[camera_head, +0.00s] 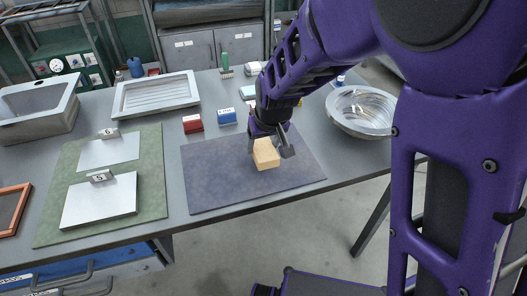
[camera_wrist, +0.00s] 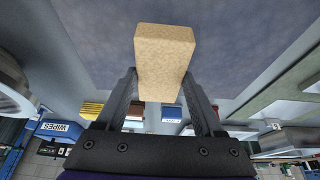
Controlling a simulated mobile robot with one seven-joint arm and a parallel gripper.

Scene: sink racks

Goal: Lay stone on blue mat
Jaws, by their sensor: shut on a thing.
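The stone (camera_head: 266,154) is a tan, rough-looking rectangular block. My gripper (camera_head: 271,142) is shut on it, over the right middle part of the blue mat (camera_head: 215,180). In the wrist view the stone (camera_wrist: 165,50) is pinched between the two dark fingers and sticks out past their tips. The blue-grey mat (camera_wrist: 95,35) fills the background beyond it there. I cannot tell whether the stone's underside touches the mat. Part of the mat behind the stone is hidden by my arm.
A green mat (camera_head: 152,170) with two pale plates lies to the left. A red box (camera_head: 192,124) and a blue box (camera_head: 227,117) stand behind the blue mat. A metal bowl (camera_head: 362,110) is at the right, a white tray (camera_head: 155,94) at the back. The mat's left half is clear.

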